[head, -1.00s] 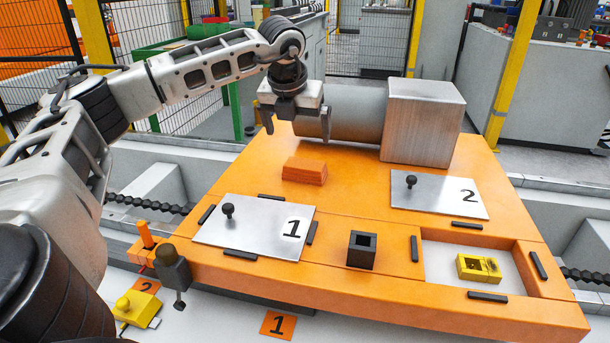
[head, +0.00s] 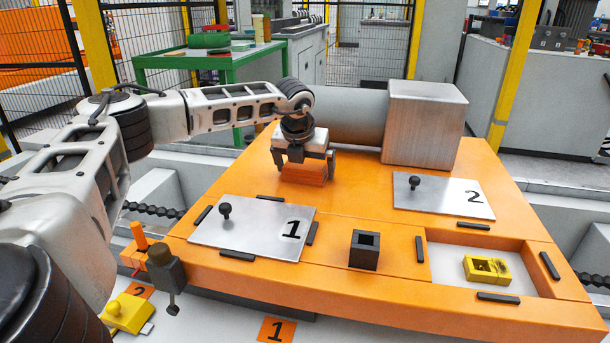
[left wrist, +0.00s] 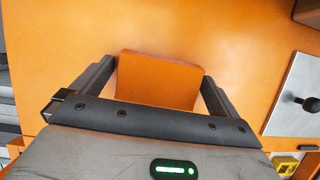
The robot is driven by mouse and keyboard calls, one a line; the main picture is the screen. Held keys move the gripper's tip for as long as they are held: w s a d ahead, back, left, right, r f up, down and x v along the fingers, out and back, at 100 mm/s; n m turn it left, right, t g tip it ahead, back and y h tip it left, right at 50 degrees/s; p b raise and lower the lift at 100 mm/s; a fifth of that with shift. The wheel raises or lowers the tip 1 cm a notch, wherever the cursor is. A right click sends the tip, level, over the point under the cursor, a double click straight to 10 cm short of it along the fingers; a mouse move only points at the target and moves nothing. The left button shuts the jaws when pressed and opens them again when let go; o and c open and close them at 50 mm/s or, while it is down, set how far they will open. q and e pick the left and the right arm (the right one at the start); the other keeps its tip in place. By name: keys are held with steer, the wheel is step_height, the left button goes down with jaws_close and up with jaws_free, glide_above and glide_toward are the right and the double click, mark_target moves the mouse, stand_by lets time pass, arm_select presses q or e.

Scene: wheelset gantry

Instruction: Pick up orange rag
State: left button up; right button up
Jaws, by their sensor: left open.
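The orange rag (head: 304,174) is a folded block on the orange table, behind plate 1. My left gripper (head: 304,172) is down over it, with one finger on each side of the rag. The left wrist view shows the rag (left wrist: 158,80) between the two open fingers of my left gripper (left wrist: 158,85). The right finger looks very close to the rag's edge; I cannot tell whether it touches. The rag's near end is hidden by the gripper body in that view. My right gripper is not in view.
A large grey metal block with a cylinder (head: 423,124) stands right behind the rag. Plate 1 (head: 253,227) and plate 2 (head: 443,195) carry black knobs. A black square socket (head: 365,250) and a yellow part in a recess (head: 487,269) lie toward the front right.

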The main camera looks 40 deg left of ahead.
mark_target(308, 162)
arm_select(q)
steer(key=c, duration=0.7)
steer(key=shift+r, duration=0.15)
steer(key=shift+r, duration=0.2)
step_height(308, 162, up, 3)
steer(key=shift+d+r+p, duration=0.15)
steer(key=shift+p, duration=0.55)
steer(key=s+d+r+p, duration=0.2)
steer(key=s+d+r, duration=0.6)
steer(key=d+r, duration=0.1)
steer(key=shift+s+d+p, duration=0.3)
steer(key=shift+s+d, duration=0.1)
steer(key=shift+d, duration=0.45)
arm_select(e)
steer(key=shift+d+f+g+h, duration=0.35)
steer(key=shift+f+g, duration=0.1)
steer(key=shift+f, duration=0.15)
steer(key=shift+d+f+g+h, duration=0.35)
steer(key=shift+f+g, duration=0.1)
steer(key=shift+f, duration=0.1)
